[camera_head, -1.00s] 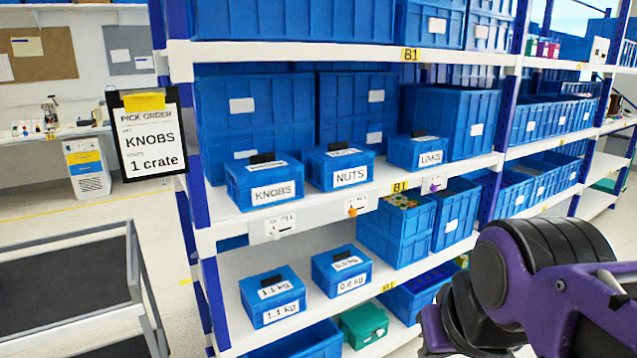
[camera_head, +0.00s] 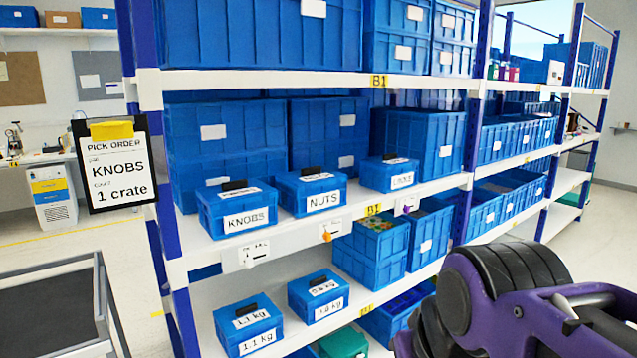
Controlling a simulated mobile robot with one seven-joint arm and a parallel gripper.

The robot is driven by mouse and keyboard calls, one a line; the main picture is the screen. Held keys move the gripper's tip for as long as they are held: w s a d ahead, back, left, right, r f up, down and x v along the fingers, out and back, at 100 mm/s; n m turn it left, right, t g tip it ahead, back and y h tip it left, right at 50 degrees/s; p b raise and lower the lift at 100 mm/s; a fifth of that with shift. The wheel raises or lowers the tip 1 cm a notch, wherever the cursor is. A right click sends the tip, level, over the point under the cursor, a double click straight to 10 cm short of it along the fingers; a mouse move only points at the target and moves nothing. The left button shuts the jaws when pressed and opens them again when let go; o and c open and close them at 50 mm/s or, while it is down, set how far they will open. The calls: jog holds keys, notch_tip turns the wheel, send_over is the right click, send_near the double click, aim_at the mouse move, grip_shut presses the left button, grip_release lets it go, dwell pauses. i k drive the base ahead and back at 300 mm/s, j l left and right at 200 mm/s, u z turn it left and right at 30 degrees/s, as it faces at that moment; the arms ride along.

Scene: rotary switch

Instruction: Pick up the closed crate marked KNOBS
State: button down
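The closed blue crate marked KNOBS (camera_head: 237,208) sits on the middle shelf near its left end, with a white label on its front and a black handle on its lid. A similar crate marked NUTS (camera_head: 313,191) stands just right of it, and a smaller crate (camera_head: 389,173) with a partly readable label stands further right. A pick order sign (camera_head: 116,166) on the left of the rack reads KNOBS, 1 crate. My purple and black arm shows at the lower right, well apart from the crates. My gripper's fingertips cannot be made out.
Large blue bins (camera_head: 228,140) stand behind the small crates. Rotary switches, one with an orange knob (camera_head: 326,236), sit along the shelf's front edge (camera_head: 289,238). Two lidded crates with weight labels (camera_head: 248,325) are on the shelf below. A dark-topped cart (camera_head: 48,315) stands at the lower left.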

aim_at(234, 208)
jog(key=i+l+u, duration=0.15)
jog(key=i, duration=0.35)
jog(key=i+l+u, duration=0.15)
jog(key=i, duration=0.35)
